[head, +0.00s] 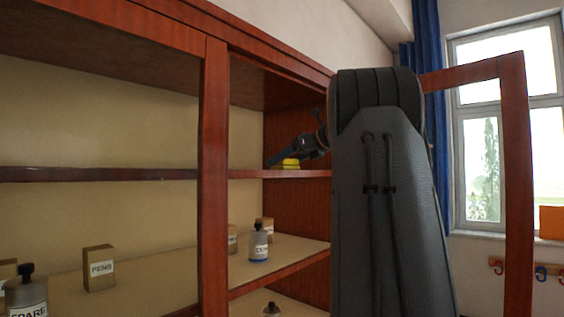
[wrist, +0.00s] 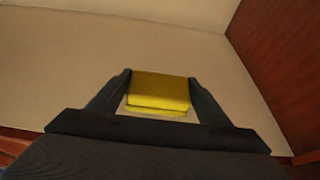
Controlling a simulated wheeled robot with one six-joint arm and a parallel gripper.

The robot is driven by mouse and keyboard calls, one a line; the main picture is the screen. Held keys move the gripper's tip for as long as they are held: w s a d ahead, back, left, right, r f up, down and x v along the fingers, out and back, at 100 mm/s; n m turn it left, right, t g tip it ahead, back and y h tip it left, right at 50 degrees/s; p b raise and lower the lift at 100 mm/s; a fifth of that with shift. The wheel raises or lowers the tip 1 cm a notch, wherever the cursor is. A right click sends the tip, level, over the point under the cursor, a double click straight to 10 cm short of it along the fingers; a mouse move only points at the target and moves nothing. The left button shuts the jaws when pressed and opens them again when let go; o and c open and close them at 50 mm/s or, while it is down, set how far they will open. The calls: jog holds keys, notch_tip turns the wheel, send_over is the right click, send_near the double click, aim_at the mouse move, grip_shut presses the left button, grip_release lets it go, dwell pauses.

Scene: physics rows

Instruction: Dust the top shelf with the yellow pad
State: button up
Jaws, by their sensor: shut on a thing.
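The yellow pad (wrist: 160,90) is between the two fingers of my gripper (wrist: 160,98), which is shut on it. In the head view the yellow pad (head: 288,164) shows at the right end of the top shelf (head: 150,174), beside the cabinet's side wall. My gripper (head: 290,158) reaches in over the shelf edge there, partly hidden by my arm. In the wrist view the pale shelf surface (wrist: 60,75) spreads around the pad and looks bare. I cannot tell whether the pad touches the shelf.
A red-brown upright post (head: 214,180) divides the cabinet front. An open door frame (head: 516,180) stands at the right. The lower shelf holds a box (head: 99,268), a grey bottle (head: 258,243) and other items. The cabinet side wall (wrist: 275,60) is close on the right.

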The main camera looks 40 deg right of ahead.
jog(key=shift+w+d, duration=0.15)
jog(key=shift+d, duration=0.9)
jog(key=shift+w+d, duration=0.1)
jog(key=shift+d, duration=0.95)
jog(key=shift+a, duration=0.1)
